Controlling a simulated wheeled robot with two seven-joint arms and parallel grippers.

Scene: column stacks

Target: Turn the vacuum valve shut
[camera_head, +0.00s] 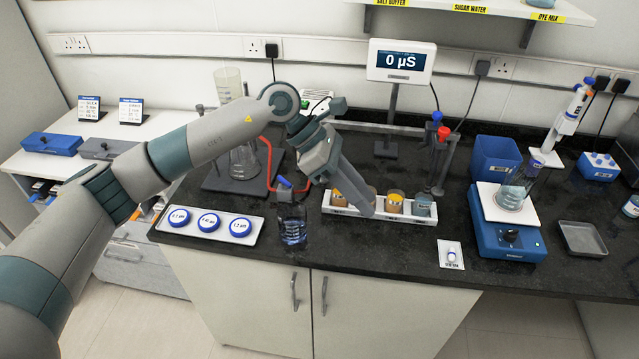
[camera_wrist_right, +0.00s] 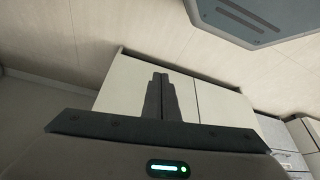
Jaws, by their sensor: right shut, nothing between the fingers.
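I cannot pick out the vacuum valve for certain. A red hose (camera_head: 268,158) runs beside a glass flask (camera_head: 244,162) on a dark base, and a small blue part (camera_head: 284,182) shows near the hose's lower bend. My left gripper (camera_head: 366,208) reaches down from its wrist over the white rack of jars, to the right of the hose. Its fingers look like one dark block, so whether they are open is unclear. My right gripper (camera_wrist_right: 161,78) shows only in the wrist view, its two fingers together and empty, with pale cabinet doors beyond.
The white jar rack (camera_head: 400,216) is below my left gripper. A blue scale (camera_head: 505,235) stands at right. Dark counter (camera_head: 385,258) is bare in front of the rack.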

